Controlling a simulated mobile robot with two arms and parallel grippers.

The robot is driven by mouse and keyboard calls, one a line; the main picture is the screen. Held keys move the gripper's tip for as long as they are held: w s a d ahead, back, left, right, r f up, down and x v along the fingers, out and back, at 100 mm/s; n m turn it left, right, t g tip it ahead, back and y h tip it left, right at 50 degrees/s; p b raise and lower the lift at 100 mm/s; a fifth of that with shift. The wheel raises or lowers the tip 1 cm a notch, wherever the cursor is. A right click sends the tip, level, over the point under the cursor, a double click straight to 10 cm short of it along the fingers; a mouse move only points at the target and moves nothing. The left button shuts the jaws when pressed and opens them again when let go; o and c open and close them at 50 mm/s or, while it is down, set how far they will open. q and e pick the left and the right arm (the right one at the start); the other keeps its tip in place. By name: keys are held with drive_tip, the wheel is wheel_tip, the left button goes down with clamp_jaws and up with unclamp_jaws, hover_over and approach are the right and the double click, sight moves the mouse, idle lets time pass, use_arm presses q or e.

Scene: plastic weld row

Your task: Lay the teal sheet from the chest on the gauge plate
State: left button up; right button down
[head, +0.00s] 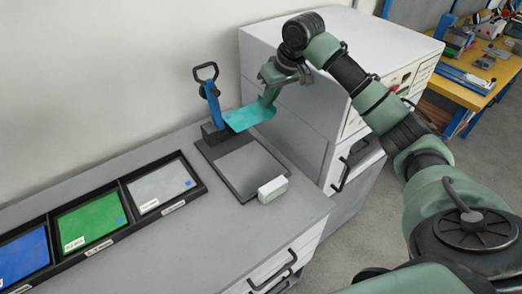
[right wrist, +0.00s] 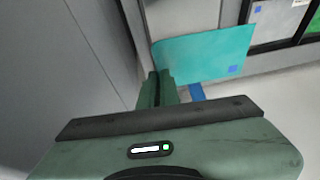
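The teal sheet (head: 249,117) is held in the air at the back of the gauge plate (head: 243,166), beside the blue-handled post. My right gripper (head: 268,103) is shut on one edge of the sheet. In the right wrist view, the fingers (right wrist: 157,90) pinch the edge of the teal sheet (right wrist: 208,54), which has a small blue square near one corner. The gauge plate is a grey panel in a dark frame, with its surface bare. My left gripper is not in view.
A blue post with a black loop handle (head: 208,74) stands at the plate's back left. A small white box (head: 272,190) sits at its front right corner. A black tray (head: 108,241) with blue, green and grey sheets lies left. A white cabinet (head: 285,110) stands right.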

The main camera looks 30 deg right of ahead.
wheel_tip(320, 180, down, 17)
drive_tip(key=shift+r+p, duration=0.1)
drive_tip(key=shift+p, duration=0.4)
drive_tip(key=c, duration=2)
unclamp_jaws()
drive_tip(key=o, duration=0.4)
drive_tip(key=v, duration=1.2)
drive_tip(key=shift+r+b, duration=0.1)
drive_tip(key=shift+b, duration=0.2)
